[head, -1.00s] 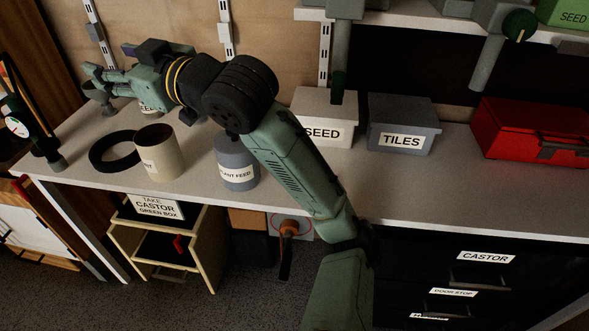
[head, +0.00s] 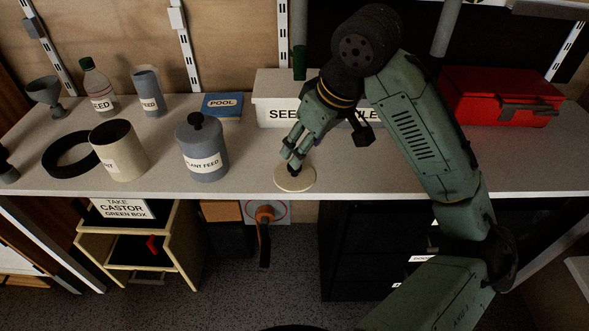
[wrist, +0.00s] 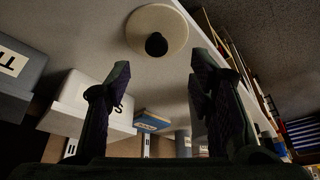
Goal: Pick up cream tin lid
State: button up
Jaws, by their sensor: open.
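The cream tin lid (head: 295,178) lies flat on the workbench near its front edge, a round disc with a dark knob. My gripper (head: 293,158) is just above the lid, with its fingertips close to the knob in the head view. In the wrist view the lid (wrist: 172,28) and its black knob (wrist: 156,44) show beyond the open fingers of my gripper (wrist: 160,80), and nothing is between them. The open cream tin (head: 120,150) stands to the left on the bench, without a lid.
The grey plant feed tin (head: 203,150) stands between the cream tin and the lid. A seed box (head: 275,95) stands behind my gripper, a red case (head: 500,95) at the right. The bench right of the lid is clear.

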aim_at(294, 171)
jog(key=x, duration=0.8)
jog(key=shift+w+d+f, duration=0.2)
jog(key=shift+c, duration=0.6)
jog(key=c, duration=0.9)
